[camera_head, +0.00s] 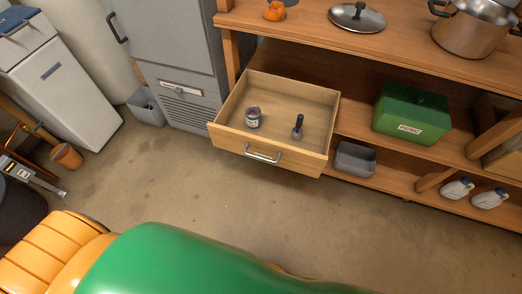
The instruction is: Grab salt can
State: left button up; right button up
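A small round can (253,117), grey-blue with a pale label, stands upright in the left part of an open wooden drawer (230,138); its print is too small to read, but it looks like the salt can. A grey and black device at the left edge looks like my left gripper (48,181), far to the left of the drawer and apart from the can. Its finger opening is too small to make out. My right gripper is not in view.
A dark handled object (298,128) lies right of the can. The drawer sticks out below a wooden workbench (310,32). A green box (410,115) and a grey bin (354,159) sit on shelves to the right. The floor (190,190) before the drawer is clear.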

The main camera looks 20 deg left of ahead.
aim_at(253, 112)
jog(key=i+j+z, duration=0.1)
jog(key=j+z, duration=0.2)
jog(key=j, duration=0.2)
jog(key=j+z, duration=0.3)
jog(key=j, duration=0.25)
jog(key=j+z, duration=0.3)
jog(key=j, duration=0.3)
jog(key=j+z, duration=0.3)
jog(key=j, duration=0.25)
jog(key=k+j+z, duration=0.1)
jog(key=j+z, duration=0.2)
jog(key=j, duration=0.2)
jog(key=k+j+z, duration=0.3)
jog(key=j, duration=0.2)
jog(key=i+j, duration=0.05)
jog(key=i, duration=0.05)
